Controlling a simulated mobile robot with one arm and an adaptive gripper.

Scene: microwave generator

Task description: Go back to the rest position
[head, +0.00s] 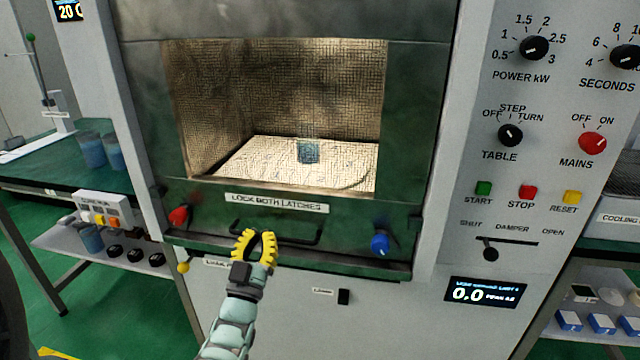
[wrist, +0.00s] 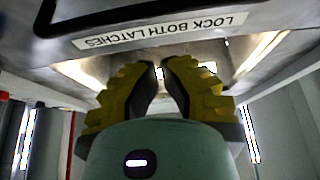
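My gripper (head: 257,236) is in front of the lower left part of the microwave door's handle (head: 290,241) in the head view. Its yellow fingers also show in the wrist view (wrist: 162,68), with a narrow gap between the tips and nothing visible held there. The dark handle bar (wrist: 45,18) is off to the upper left of the fingers there, apart from them. The green door frame (head: 340,212) with its "lock both latches" label is close before my gripper. The door looks shut, with a small blue container (head: 308,151) behind the mesh window.
A red latch knob (head: 179,216) and a blue one (head: 380,243) stick out from the door frame. The control panel (head: 540,150) is on the right. A side table (head: 60,165) with blue beakers (head: 92,150) stands at left. Green floor (head: 125,320) shows at lower left.

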